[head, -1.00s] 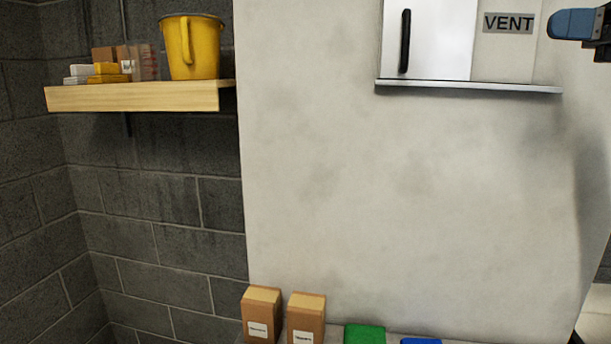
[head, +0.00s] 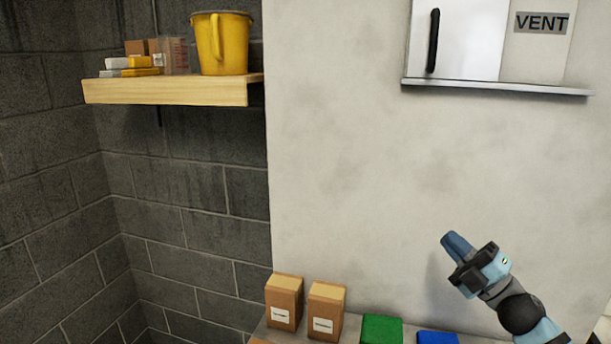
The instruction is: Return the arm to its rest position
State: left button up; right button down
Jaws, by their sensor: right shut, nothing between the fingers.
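My right gripper (head: 455,246) shows at the lower right of the head view, in front of the pale wall. Its blue fingers are together and hold nothing, pointing up and to the left. My right arm comes in from the bottom right corner. The gripper is above the blue pad (head: 437,338) and the green pad (head: 382,329), apart from both. My left gripper is out of view.
Two brown cartons (head: 284,303) (head: 325,312) stand on a grey surface at the bottom. A wooden shelf (head: 170,91) on the dark block wall holds a yellow bucket (head: 222,45) and small boxes. A white cabinet door (head: 468,40) and a VENT sign (head: 541,22) are at the upper right. The wall's middle is clear.

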jog(key=s+a+f+m+h, duration=0.1)
jog(key=s+f+m+h, duration=0.3)
jog(key=f, duration=0.6)
jog(key=s+a+f+m+g+h+p, duration=0.1)
jog(key=s+f+m+h, duration=0.3)
jog(key=s+f+m, duration=0.4)
jog(key=s+a+f+m+g+h+p, duration=0.1)
jog(key=s+a+f+m+h, duration=0.2)
jog(key=f, duration=1.1)
jog(key=shift+s+a+m+h, duration=0.1)
jog(key=shift+s+m+h, duration=0.8)
jog(key=shift+s+m, duration=1.1)
jog(key=s+a+f+m+g, duration=0.3)
jog(key=s+f, duration=0.4)
jog(key=s, duration=0.4)
jog(key=shift+f+m+g+h+p, duration=0.15)
jog(key=shift+m+g+h+p, duration=0.15)
jog(key=shift+m+g+p, duration=0.25)
